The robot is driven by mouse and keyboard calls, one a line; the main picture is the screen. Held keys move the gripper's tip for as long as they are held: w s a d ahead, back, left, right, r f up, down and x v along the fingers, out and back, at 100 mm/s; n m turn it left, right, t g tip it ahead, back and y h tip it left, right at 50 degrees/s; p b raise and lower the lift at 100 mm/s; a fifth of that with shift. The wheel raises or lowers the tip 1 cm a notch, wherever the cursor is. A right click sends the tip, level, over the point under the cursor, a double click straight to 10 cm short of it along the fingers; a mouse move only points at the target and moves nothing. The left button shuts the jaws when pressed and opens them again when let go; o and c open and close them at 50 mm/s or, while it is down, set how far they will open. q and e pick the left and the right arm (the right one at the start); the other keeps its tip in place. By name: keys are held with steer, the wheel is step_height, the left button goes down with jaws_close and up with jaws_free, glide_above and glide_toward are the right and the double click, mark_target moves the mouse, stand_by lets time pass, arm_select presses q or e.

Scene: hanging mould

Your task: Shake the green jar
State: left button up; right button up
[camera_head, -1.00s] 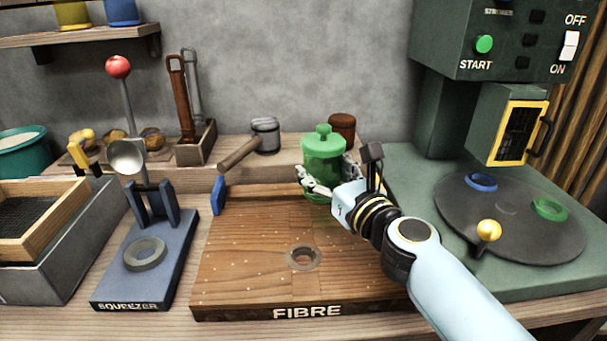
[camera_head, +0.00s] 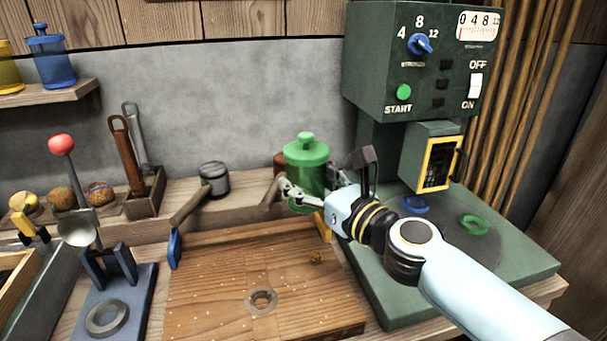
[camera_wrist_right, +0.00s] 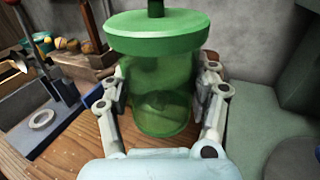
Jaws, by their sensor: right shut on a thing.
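The green jar (camera_head: 306,172) is see-through, with a green knobbed lid on it. It is upright and raised above the back right of the wooden board. My right gripper (camera_head: 308,196) is shut around the jar's body, with a finger on each side. In the right wrist view the jar (camera_wrist_right: 158,95) stands between the fingers, its lid above them. Its contents are hard to make out. My left gripper is not in view.
The FIBRE board (camera_head: 215,285) lies below, with a small brown lump (camera_head: 316,257) on it. The green machine (camera_head: 385,60) stands close on the right. A mallet (camera_head: 214,178) and a brown object (camera_head: 280,163), partly hidden by the jar, are behind.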

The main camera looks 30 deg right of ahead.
mark_target(310, 154)
steer(key=shift+s+a+r+p, duration=0.15)
steer(key=shift+s+r+p, duration=0.25)
steer(key=shift+r, duration=0.2)
steer(key=shift+s+a+r+p, duration=0.1)
steer(key=shift+s+r+p, duration=0.25)
steer(key=shift+r, duration=0.2)
step_height(310, 154, up, 7)
steer(key=p, duration=0.7)
steer(key=shift+r, duration=0.15)
step_height(310, 154, down, 8)
steer(key=b, duration=0.7)
steer(key=shift+b, duration=0.3)
step_height(310, 154, up, 8)
steer(key=p, duration=0.8)
steer(key=shift+f, duration=0.25)
steer(key=shift+b, duration=0.3)
